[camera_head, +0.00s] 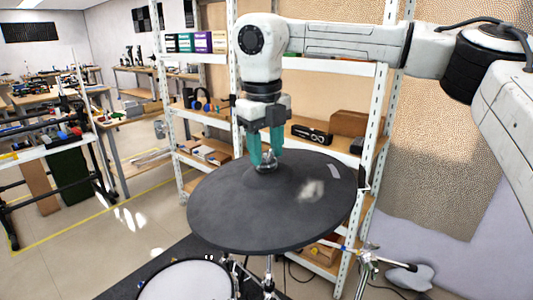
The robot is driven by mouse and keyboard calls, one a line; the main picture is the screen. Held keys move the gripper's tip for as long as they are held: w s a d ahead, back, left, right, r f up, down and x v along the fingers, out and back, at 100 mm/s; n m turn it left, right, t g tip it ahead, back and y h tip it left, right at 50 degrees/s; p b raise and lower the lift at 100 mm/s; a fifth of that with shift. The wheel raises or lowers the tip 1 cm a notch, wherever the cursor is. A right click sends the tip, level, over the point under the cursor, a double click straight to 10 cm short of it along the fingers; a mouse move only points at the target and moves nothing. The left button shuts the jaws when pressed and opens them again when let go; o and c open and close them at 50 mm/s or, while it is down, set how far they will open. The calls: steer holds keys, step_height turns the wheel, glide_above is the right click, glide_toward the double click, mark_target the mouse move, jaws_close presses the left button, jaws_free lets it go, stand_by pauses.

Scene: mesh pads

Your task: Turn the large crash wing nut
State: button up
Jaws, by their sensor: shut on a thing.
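The large crash is a dark grey round cymbal pad (240,215) with a pale patch at its right. It sits on a metal stand. The wing nut (266,162) is a small metal piece at the top of its centre dome, partly hidden by my gripper. My gripper (266,158) points straight down over the dome, with its teal fingers on either side of the wing nut and shut on it. The exact contact of the fingertips is too small to see clearly.
A white mesh drum pad (187,281) is below the cymbal at the front left. A white shelf rack (310,148) with boxes stands close behind. A clamp arm (385,258) stands at the lower right. Open floor (130,232) lies to the left.

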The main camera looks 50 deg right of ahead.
steer(key=m+b, duration=0.2)
steer(key=m, duration=0.4)
steer(key=shift+w+a+h, duration=0.1)
steer(key=shift+a+h, duration=0.05)
steer(key=shift+h, duration=0.15)
steer(key=shift+m+b, duration=0.3)
steer(key=o, duration=1.1)
steer(key=shift+c, duration=0.2)
step_height(320, 180, up, 11)
steer(key=a+p, duration=0.1)
steer(key=p, duration=0.6)
steer(key=shift+a+p, duration=0.25)
steer(key=shift+p, duration=0.15)
steer(key=shift+f, duration=0.15)
